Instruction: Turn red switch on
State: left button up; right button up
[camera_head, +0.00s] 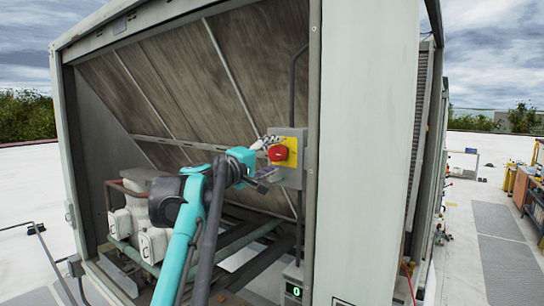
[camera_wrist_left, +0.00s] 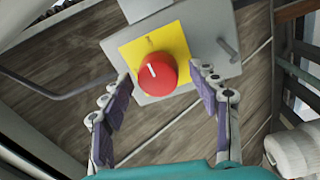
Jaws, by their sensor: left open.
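The red switch (camera_head: 278,153) is a round knob on a yellow plate (camera_head: 291,146), fixed to a grey box (camera_head: 300,170) on the unit's right post. In the left wrist view the red knob (camera_wrist_left: 157,74) shows a short white mark, on the yellow plate (camera_wrist_left: 152,45). My left gripper (camera_head: 266,158) is open and empty, right in front of the switch. In the wrist view its purple-padded fingers (camera_wrist_left: 161,85) stand on either side of the knob, with a visible gap; I cannot tell how far the tips are from the plate. My right gripper is out of view.
The large cooler housing (camera_head: 363,150) surrounds the switch, with its post close on the right. A dark conduit (camera_head: 293,95) rises from the box. A small lever (camera_wrist_left: 229,50) sticks out beside the plate. Compressors and pipes (camera_head: 140,225) stand low on the left.

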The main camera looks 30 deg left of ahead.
pick_arm(q)
jog(key=shift+s, duration=0.1)
jog(key=s+a, duration=0.1)
jog(key=s, duration=1)
jog(key=shift+s+f, duration=0.35)
jog(key=shift+f, duration=0.1)
jog(key=s+d+f+m+g+h+b, duration=0.1)
jog(key=d+f+m+g+b, duration=0.15)
jog(key=d+f+b, duration=0.85)
jog(key=s+d+f+m+g+h+b, duration=0.1)
jog(key=f+m+g+b, duration=0.15)
jog(key=f, duration=1.65)
jog(key=s+d+f+m+g+h+b, duration=0.1)
jog(key=d+f+m+g+b, duration=0.15)
jog(key=d+f+b, duration=0.9)
jog(key=s+f+m+g+y+b, duration=0.1)
jog(key=s+f+b, duration=0.3)
jog(key=f, duration=1.2)
jog(key=s+f+m+g+y+b, duration=0.1)
jog(key=s+f+m+b, duration=0.3)
jog(key=f, duration=1.3)
jog(key=s+f+m+g+y+b, duration=0.2)
jog(key=s+f+b, duration=0.2)
jog(key=f, duration=1.2)
jog(key=b, duration=0.3)
jog(key=shift+s+a+f+y+b, duration=0.25)
jog(key=shift+a+f+y+b, duration=0.05)
jog(key=shift+b, duration=0.05)
